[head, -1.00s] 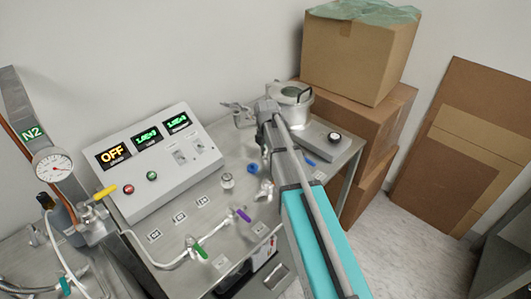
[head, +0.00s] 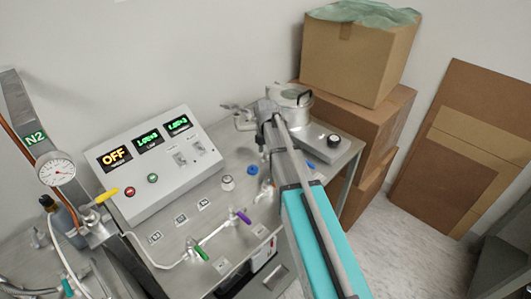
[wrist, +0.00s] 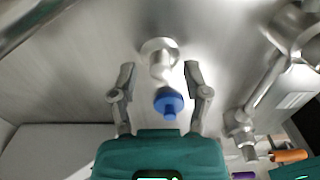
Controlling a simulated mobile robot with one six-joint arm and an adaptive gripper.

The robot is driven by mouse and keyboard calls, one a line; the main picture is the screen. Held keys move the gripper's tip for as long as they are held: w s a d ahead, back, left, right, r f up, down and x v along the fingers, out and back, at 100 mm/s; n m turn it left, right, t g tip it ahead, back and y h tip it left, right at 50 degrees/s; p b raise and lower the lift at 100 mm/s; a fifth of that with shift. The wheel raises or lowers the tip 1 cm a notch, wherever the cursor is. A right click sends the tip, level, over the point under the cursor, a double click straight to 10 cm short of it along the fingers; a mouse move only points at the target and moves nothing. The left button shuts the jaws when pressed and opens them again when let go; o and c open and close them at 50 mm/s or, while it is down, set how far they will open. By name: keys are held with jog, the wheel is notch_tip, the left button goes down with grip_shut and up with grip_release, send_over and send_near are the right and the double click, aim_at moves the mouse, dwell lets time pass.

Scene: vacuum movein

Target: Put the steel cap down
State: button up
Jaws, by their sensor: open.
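A steel piece with a round flange and short stub, which looks like the steel cap (wrist: 158,48), is on the metal bench top in the wrist view, just beyond the fingertips. My gripper (wrist: 160,78) is open, its two fingers apart and touching nothing that I can see. A blue cap (wrist: 168,103) shows between the fingers, nearer the palm; it also shows in the head view (head: 253,170).
Steel pipework (wrist: 262,95) stands close to the right finger in the wrist view. A control panel (head: 160,165), a small knobbed fitting (head: 227,183) and a purple-handled valve (head: 241,216) are left of my arm. A round vessel (head: 289,97) stands behind it, with cardboard boxes (head: 355,60) beyond.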

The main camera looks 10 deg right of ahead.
aim_at(266, 154)
notch_tip(266, 154, up, 11)
jog(key=p, duration=1)
jog(key=shift+p, duration=0.3)
jog(key=shift+s, duration=0.1)
dwell(0.4)
jog(key=shift+s+a+m, duration=0.1)
jog(key=shift+s+m, duration=3.4)
jog(key=shift+m, duration=0.65)
jog(key=shift+s+m, duration=3.45)
jog(key=shift+m, duration=0.65)
jog(key=shift+s+a+m, duration=0.1)
jog(key=shift+s+m, duration=3.4)
jog(key=shift+m, duration=0.65)
